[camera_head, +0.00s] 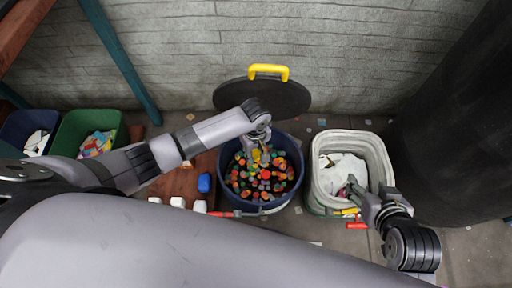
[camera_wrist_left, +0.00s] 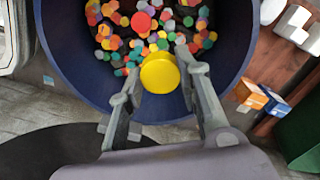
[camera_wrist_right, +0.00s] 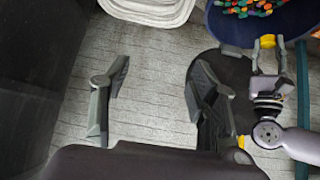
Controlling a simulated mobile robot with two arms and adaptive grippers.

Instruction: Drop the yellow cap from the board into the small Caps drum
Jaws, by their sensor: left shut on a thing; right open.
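The yellow cap (camera_wrist_left: 160,73) is held between the fingertips of my left gripper (camera_wrist_left: 161,70). It also shows in the head view (camera_head: 256,156) and right wrist view (camera_wrist_right: 268,41). My left gripper is over the opening of a dark blue drum (camera_wrist_left: 75,62), which holds many coloured caps. The drum's rim shows in the head view (camera_head: 222,168). The cap appears above the pile; its exact height is hard to tell. The brown board (camera_head: 184,187) is left of the drum. My right gripper (camera_wrist_right: 158,78) is open and empty, near the right side of the white-lined bin.
The white-lined bin (camera_head: 385,160) stands right of the drum. A black lid (camera_head: 230,96) with a yellow handle is behind the drum. A green bin (camera_head: 117,122) stands further left.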

